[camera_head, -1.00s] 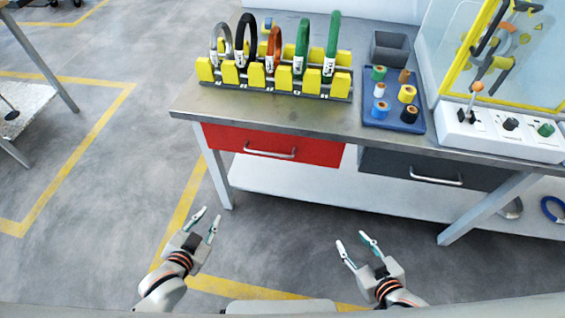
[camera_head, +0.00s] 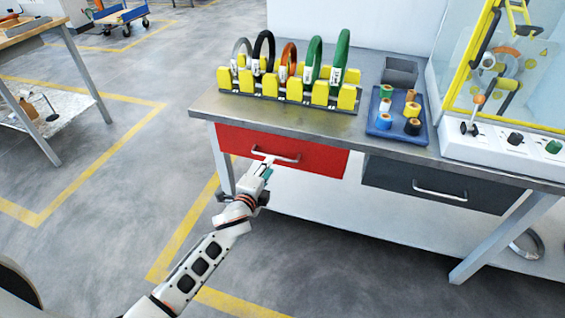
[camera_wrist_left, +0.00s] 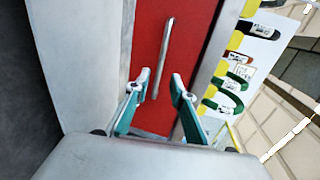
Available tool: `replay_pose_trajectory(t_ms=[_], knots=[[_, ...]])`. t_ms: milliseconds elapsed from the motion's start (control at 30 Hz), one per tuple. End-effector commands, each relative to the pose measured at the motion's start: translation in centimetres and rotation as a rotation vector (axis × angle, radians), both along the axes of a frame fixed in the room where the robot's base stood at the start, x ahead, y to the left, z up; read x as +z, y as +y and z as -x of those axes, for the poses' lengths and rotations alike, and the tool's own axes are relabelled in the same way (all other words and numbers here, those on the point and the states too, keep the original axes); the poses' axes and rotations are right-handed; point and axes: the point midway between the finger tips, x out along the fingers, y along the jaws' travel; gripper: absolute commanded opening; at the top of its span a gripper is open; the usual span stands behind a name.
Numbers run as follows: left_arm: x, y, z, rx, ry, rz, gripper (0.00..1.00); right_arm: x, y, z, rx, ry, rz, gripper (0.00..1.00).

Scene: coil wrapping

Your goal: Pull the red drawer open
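The red drawer (camera_head: 320,160) sits under the left part of the workbench top, its front looking flush with the bench. Its silver bar handle (camera_head: 285,158) runs along the front; it also shows in the left wrist view (camera_wrist_left: 165,50). My left gripper (camera_head: 264,166) is at the left end of the handle. In the left wrist view its two teal-backed fingers (camera_wrist_left: 160,80) are apart, with the near end of the handle between them, closer to the left finger. I cannot tell whether they touch it. My right gripper is not in view.
A dark grey drawer (camera_head: 440,187) with its own handle is to the right. The workbench top (camera_head: 300,118) carries a yellow rack (camera_head: 290,88) of coils, a blue tray (camera_head: 396,132) of tape rolls and a grey bin (camera_head: 399,71). The floor in front is clear.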

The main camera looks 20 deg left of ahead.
Motion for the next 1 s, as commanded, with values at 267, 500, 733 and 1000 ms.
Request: replay_pose_trajectory(t_ms=[267,500,733,1000], knots=[[-1.2,-0.2,-3.7,0.0,0.003,0.003,0.23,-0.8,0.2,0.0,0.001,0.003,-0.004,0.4],[-1.6,-0.2,-6.4,0.001,0.003,0.004,0.23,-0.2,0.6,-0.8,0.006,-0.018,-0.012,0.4],[-1.5,-0.3,-7.1,0.001,0.0,0.004,0.23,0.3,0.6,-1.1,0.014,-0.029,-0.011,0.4],[-1.4,-0.3,-7.1,0.0,0.0,0.004,0.0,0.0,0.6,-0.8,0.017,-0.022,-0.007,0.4]])
